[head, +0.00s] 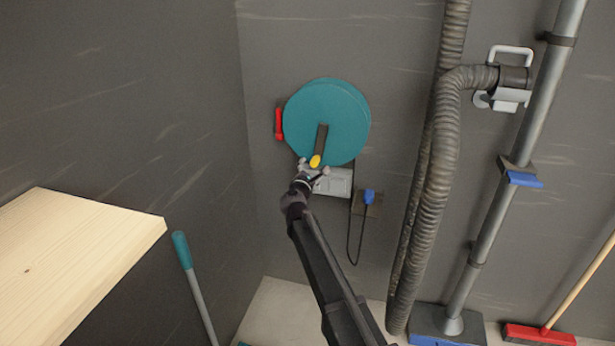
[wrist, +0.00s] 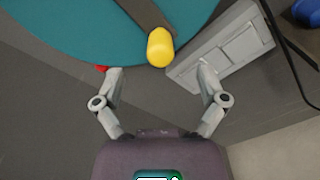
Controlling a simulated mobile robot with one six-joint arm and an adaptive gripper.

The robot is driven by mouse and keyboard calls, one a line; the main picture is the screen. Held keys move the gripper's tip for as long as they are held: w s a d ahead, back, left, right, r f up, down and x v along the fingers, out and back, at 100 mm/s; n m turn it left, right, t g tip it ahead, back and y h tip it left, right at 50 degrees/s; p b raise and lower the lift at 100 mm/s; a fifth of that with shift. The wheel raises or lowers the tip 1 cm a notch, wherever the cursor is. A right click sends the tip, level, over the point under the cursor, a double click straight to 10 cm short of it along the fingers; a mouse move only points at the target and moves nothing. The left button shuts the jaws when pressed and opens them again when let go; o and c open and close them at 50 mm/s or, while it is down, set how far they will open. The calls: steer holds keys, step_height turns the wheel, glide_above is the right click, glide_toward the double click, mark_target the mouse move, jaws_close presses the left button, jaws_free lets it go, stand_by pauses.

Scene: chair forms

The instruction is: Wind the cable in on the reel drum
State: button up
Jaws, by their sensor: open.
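The reel drum (head: 327,115) is a teal disc on the grey wall, with a dark crank arm (head: 321,138) pointing down. A yellow crank knob (head: 315,161) sits at the end of the crank arm near the drum's lower rim. The dark cable (head: 350,232) hangs in a loop below the drum and runs up to a blue plug (head: 369,195). My gripper (head: 313,171) is just below the knob. In the wrist view, my gripper (wrist: 160,78) is open and empty, with the yellow knob (wrist: 160,47) just beyond and between its fingertips. Contact is not visible.
A white panel (head: 335,182) is on the wall below the drum. A red part (head: 279,123) sits at the drum's left. A ribbed hose (head: 431,190) and metal pipe (head: 495,200) stand to the right. A wooden board (head: 70,262) juts in at lower left.

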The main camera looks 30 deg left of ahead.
mark_target(314, 165)
steer(key=shift+x, duration=2.5)
steer(key=c, duration=1)
steer(key=shift+c, duration=0.2)
steer(key=o, duration=0.5)
steer(key=shift+d, duration=0.1)
steer(key=shift+w+d+r, duration=0.1)
steer(key=shift+w+d, duration=0.1)
steer(key=shift+d, duration=0.55)
steer(key=shift+w+d, duration=0.2)
steer(key=shift+d, duration=0.5)
steer(key=shift+w+d+r, duration=0.1)
steer(key=shift+w+d, duration=0.1)
steer(key=shift+d, duration=0.55)
